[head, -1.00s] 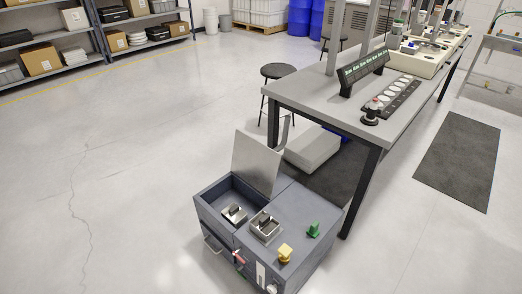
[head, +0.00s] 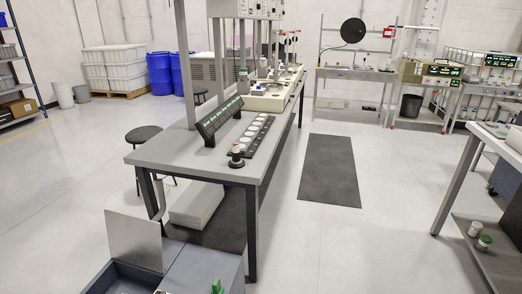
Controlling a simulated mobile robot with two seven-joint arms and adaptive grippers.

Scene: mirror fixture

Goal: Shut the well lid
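The well lid (head: 134,240) is a flat light-grey metal plate. It stands up, open, at the back of the dark grey-blue box (head: 204,268) at the bottom left of the head view. The open well (head: 118,277) lies in front of the lid, and only its far part shows. The rest of the box is cut off by the bottom edge. A green knob (head: 217,287) on the box top shows at the very bottom. Neither of my grippers is in view.
A long grey workbench (head: 185,152) with a display bar and a black strip of white discs stands behind the box. A black stool (head: 143,134) is left of it. A dark mat (head: 329,170) lies on open floor. Another bench (head: 462,165) stands at right.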

